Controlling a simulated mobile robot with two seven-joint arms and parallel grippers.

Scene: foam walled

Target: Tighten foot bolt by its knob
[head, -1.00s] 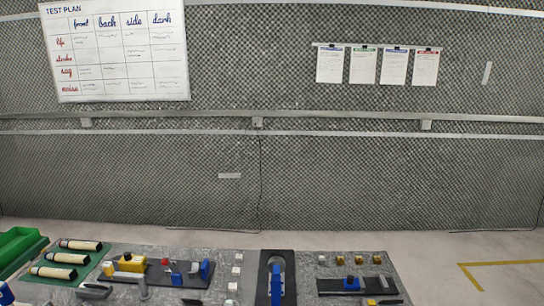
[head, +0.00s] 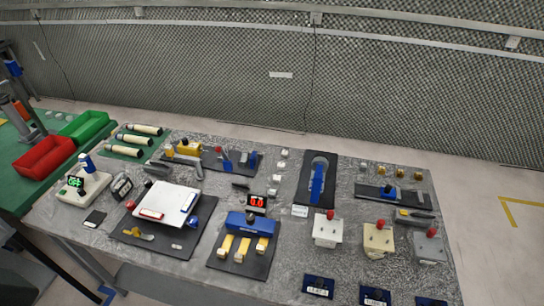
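I cannot tell which part is the foot bolt. Several knobs show on the bench. A white block (head: 326,233) with a red knob (head: 330,214), a cream block (head: 377,243) with a red knob (head: 381,224) and a grey block (head: 428,248) with a red knob (head: 433,232) stand in a row at the front right. A white plate device (head: 168,199) lies on a dark mat at the left, with a red knob (head: 130,205) at its left side and a blue one (head: 194,222) at its right. Neither of my grippers is in view.
Red (head: 43,154) and green (head: 84,126) bins stand on a green table at left.

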